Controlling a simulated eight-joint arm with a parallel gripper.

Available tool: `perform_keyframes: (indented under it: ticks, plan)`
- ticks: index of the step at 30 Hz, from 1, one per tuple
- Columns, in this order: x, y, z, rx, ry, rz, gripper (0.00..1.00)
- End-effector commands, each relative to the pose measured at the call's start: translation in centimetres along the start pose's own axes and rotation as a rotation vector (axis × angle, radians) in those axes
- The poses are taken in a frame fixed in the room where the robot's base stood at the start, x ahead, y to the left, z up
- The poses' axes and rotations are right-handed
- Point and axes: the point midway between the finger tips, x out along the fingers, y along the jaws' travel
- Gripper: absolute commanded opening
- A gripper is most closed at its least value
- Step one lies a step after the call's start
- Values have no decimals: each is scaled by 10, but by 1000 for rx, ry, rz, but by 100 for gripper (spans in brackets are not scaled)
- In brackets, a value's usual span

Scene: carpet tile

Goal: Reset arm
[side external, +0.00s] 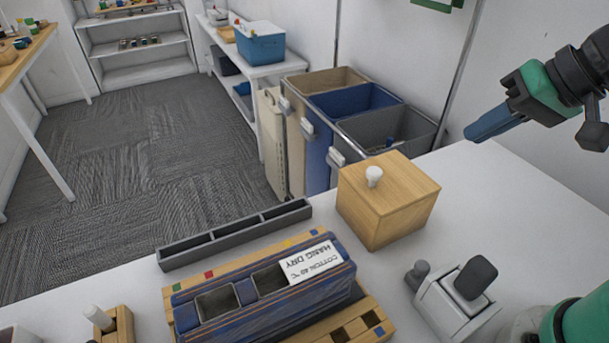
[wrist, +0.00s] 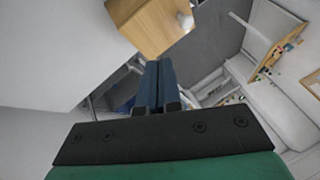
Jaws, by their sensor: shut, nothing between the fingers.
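My gripper (side external: 472,134) is at the upper right of the side external view, raised above the white table and pointing left and slightly down. Its blue fingers are together with nothing between them. The closed fingers also show in the wrist view (wrist: 159,80). A wooden box with a white knob (side external: 388,200) stands on the table below and to the left of the gripper, apart from it. The box shows at the top of the wrist view (wrist: 148,25) too.
A long grey tray (side external: 235,236), a striped fabric-covered block with a label (side external: 262,300) and a white switch-like device (side external: 452,297) are on the table. Fabric bins (side external: 350,100) stand behind the table. The space around the gripper is clear.

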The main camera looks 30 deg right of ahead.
Motion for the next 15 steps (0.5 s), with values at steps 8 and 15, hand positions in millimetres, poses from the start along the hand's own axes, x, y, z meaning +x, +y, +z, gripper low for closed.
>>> perform_keyframes:
  ticks: [8,15]
  plan:
    - [32,8,-2,-189,30,98,0]
    - [68,11,-2,-431,104,199,0]
